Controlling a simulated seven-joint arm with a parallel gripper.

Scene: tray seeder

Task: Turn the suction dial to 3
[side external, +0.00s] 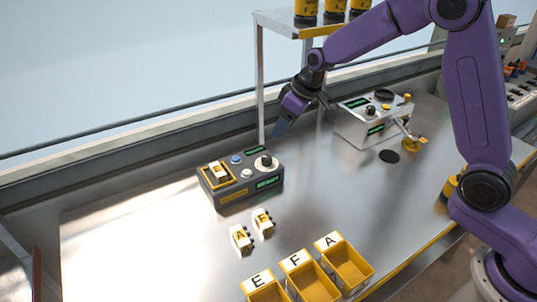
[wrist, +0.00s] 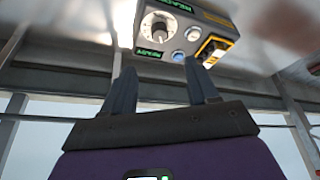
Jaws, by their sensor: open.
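A dark grey control box (side external: 218,201) stands on the metal table. At its right end is a dial (side external: 265,162) with a dark knob on a white round face. In the wrist view the dial (wrist: 159,31) shows between and beyond my fingertips, with marks around its face too small to read. Its setting cannot be told. My gripper (side external: 281,131) is open and empty, above and behind the box's dial end, pointing down. In the wrist view my gripper (wrist: 160,70) has its two fingers apart, with nothing between them and clear of the dial.
A yellow-rimmed slot (side external: 217,175) on the box holds a block marked E; buttons sit beside the dial. A white box (side external: 354,128) with another knob stands right. Two lettered blocks (side external: 241,239) and yellow bins (side external: 312,282) are in front. A shelf post (side external: 260,85) stands behind.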

